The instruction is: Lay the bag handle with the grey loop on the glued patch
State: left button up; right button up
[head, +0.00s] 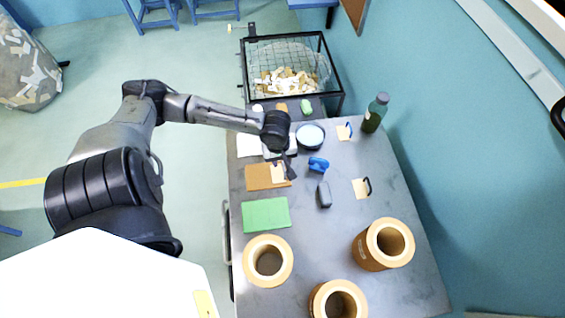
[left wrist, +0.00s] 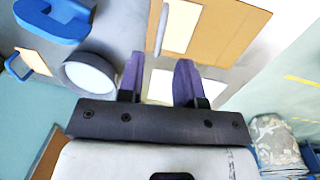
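A brown kraft piece (head: 257,178) lies on the table, left of the blue tool. A cream card (head: 277,173) lies on its right part, partly behind my left gripper (head: 287,167). In the left wrist view this cream card (left wrist: 181,27) has a grey bar-like loop (left wrist: 161,28) along its left edge, on the kraft piece (left wrist: 221,30). Whether a glued patch lies beneath is hidden. My left gripper (left wrist: 158,78) is open and apart from the card, with nothing visibly held. A cream handle with a dark loop (head: 361,188) lies to the right. My right gripper is out of view.
A blue tool (head: 318,165), dark block (head: 324,195), bowl (head: 310,136), blue-loop handle (head: 344,132) and bottle (head: 375,112) stand nearby. A green mat (head: 266,215) and kraft rolls (head: 268,261) lie nearer. A wire bin (head: 290,70) stands beyond the table.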

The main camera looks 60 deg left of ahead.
pick_arm(q)
notch_tip(320, 180, up, 8)
jog(key=shift+s+f, duration=0.2)
jog(key=shift+s, duration=0.15)
jog(key=shift+a, duration=0.1)
